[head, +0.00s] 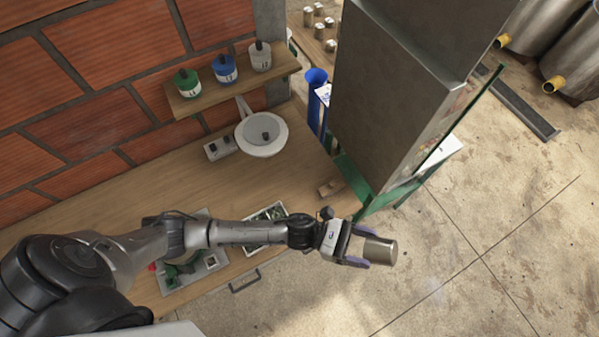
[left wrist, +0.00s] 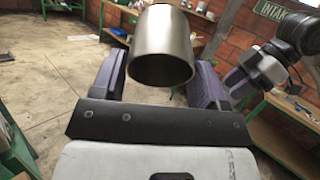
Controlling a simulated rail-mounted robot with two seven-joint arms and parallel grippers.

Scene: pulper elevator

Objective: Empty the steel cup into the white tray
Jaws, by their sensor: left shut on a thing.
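My left gripper (head: 358,247) is shut on the steel cup (head: 380,250), held in the air over the floor beside the bench. The steel cup also shows between the fingers in the left wrist view (left wrist: 163,50). Its inside cannot be made out. A white flat thing (head: 450,150), perhaps the white tray, shows partly behind the green-framed machine. My right gripper (left wrist: 250,75) shows at the right of the left wrist view; its jaw opening is unclear.
A grey metal hopper (head: 385,100) on a green frame stands just beyond the cup. The wooden bench (head: 130,205) runs along the brick wall, with a white round scale-like device (head: 262,150). A shelf (head: 235,85) holds several lidded pots. Open floor (head: 460,270) lies at the right.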

